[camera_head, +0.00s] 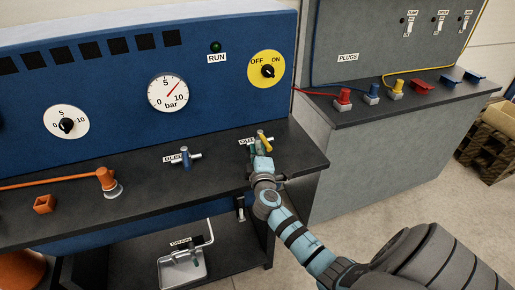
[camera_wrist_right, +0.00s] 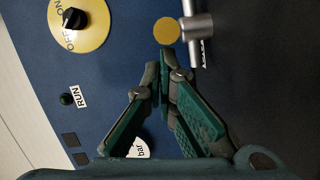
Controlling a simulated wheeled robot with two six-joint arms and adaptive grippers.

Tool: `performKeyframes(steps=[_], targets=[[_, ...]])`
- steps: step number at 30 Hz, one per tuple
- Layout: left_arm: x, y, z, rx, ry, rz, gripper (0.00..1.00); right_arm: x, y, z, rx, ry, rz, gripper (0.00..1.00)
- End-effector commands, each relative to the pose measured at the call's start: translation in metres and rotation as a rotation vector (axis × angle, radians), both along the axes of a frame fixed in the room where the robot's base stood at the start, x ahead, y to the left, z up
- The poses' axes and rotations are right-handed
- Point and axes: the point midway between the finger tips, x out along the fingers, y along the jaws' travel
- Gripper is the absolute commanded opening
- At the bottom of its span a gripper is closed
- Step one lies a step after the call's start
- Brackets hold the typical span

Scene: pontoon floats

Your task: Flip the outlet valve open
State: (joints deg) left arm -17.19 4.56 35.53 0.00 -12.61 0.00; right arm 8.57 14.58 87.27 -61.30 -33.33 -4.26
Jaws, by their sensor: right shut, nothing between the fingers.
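The outlet valve has a yellow lever (camera_head: 264,143) on a short grey pipe (camera_head: 270,140), at the right end of the black bench. Its label (camera_head: 246,142) is partly covered. My right gripper (camera_head: 257,150) is right at the valve, on the near side of the lever. In the right wrist view, the shut, empty fingertips (camera_wrist_right: 163,62) point at the round yellow end of the lever (camera_wrist_right: 167,31). The grey pipe (camera_wrist_right: 196,27) is beside it. I cannot tell whether the fingertips touch the lever. My left gripper is out of view.
A blue-handled bleed valve (camera_head: 186,157) stands left of the outlet valve. The blue panel (camera_head: 215,95) rises behind, with a pressure gauge (camera_head: 168,93) and a yellow OFF/ON dial (camera_head: 267,70). An orange lever (camera_head: 106,178) lies further left. A grey plug bench (camera_head: 390,150) stands at right.

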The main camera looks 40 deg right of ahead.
Motion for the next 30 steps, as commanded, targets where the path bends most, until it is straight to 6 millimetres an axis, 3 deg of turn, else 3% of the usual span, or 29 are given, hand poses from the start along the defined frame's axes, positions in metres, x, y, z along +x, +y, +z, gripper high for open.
performKeyframes(steps=[30], targets=[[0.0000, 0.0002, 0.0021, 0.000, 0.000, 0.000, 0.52, -0.0066, -0.0090, -0.0006, -0.001, -0.001, 0.104, 0.00]])
